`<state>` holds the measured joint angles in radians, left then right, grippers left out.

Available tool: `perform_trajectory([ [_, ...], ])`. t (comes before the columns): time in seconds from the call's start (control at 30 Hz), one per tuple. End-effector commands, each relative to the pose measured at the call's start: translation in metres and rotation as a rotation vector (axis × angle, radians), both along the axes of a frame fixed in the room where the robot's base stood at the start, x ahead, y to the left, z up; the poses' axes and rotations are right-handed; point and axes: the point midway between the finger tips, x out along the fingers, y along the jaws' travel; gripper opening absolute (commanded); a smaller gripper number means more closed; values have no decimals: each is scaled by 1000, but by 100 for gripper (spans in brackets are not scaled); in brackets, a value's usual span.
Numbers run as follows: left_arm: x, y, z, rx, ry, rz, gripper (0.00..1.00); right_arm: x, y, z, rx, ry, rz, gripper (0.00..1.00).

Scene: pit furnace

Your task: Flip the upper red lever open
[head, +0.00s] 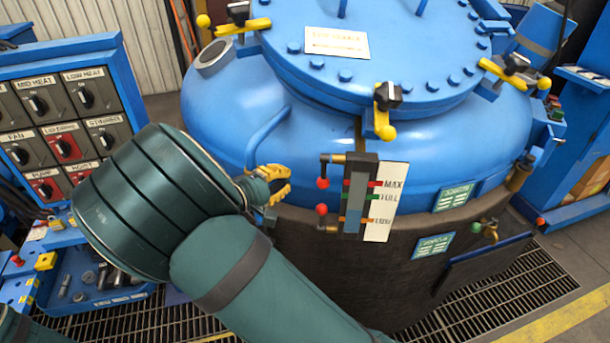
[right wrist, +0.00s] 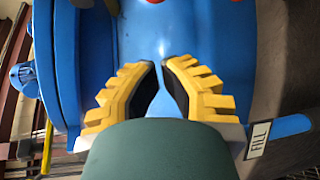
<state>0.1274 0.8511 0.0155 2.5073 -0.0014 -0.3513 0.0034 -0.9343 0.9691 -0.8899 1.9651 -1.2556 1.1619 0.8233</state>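The upper red lever (head: 323,183) has a round red knob hanging below a brass fitting, left of the sight gauge (head: 356,197) on the blue furnace vessel. A second, lower red knob (head: 321,209) sits just beneath it. My right gripper (head: 284,184) has yellow fingers and is left of both knobs, apart from them. The right wrist view shows the fingers (right wrist: 162,72) parted, with only blue surface between them. Red bits at that view's top edge are cut off, so I cannot tell what they are. My left gripper is out of view.
A blue curved handle (head: 268,135) is above my right gripper. A switch panel (head: 66,118) and a blue tool tray (head: 95,282) are at left. Yellow lid clamps (head: 384,118) ring the lid.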

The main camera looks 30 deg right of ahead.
Motion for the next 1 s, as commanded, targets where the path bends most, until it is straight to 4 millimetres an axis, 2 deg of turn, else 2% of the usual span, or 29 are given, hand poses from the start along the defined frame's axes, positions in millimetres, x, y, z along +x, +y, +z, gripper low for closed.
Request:
perform_trajectory([
  [0.17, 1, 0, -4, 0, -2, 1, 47, 4, -22, -5, 0, 2, -5, 0],
  [0.6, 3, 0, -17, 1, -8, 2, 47, 21, -97, -16, 0, 1, -4, 0],
  [0.8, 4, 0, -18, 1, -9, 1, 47, -3, -82, -10, 2, 0, 1, 0],
  [1.0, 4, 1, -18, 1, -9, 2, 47, -14, -77, -7, 1, 1, 0, 0],
])
